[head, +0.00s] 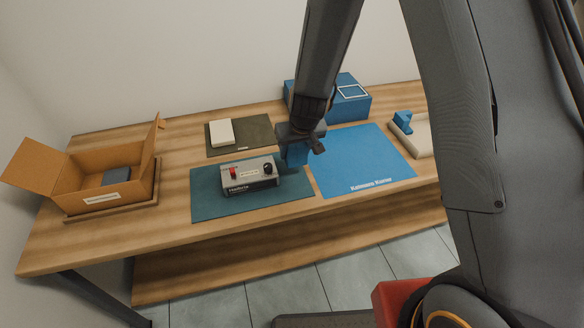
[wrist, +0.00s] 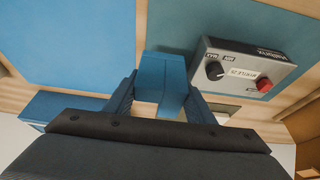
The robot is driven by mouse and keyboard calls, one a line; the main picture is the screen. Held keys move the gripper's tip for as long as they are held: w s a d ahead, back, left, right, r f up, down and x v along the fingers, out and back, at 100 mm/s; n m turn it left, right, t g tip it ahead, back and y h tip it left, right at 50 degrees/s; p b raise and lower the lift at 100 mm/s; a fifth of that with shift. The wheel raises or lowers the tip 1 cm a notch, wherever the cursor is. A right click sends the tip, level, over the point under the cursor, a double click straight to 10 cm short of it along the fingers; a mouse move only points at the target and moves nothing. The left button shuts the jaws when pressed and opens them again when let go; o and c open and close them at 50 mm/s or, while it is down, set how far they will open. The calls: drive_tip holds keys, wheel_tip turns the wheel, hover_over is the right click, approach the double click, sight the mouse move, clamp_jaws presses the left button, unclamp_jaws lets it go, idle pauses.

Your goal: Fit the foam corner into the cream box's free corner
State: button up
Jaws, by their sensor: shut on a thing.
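A blue foam corner (wrist: 160,82) sits between the two fingers of my gripper (wrist: 160,98) in the wrist view. In the head view my gripper (head: 303,136) is shut on the foam corner (head: 296,154), holding it over the seam between the teal mat and the blue mat, right of the grey device. The cream box (head: 422,142) stands at the right of the table, apart from my gripper. A blue piece (head: 403,120) sits at its left end. My arm hides the right part of the box, so its free corner is not clearly visible.
A grey device (head: 250,176) with red and black knobs stands on the teal mat (head: 208,207). A blue mat (head: 360,165) lies clear. A blue box (head: 350,104) stands behind. An open cardboard box (head: 85,200) is at left, a cream block (head: 222,132) on a dark mat.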

sight(295, 163)
drive_tip(key=shift+f+b, duration=1.05)
drive_tip(key=shift+f, duration=1.55)
drive_tip(key=shift+f, duration=0.2)
drive_tip(key=o, duration=1)
drive_tip(key=shift+r, duration=0.1)
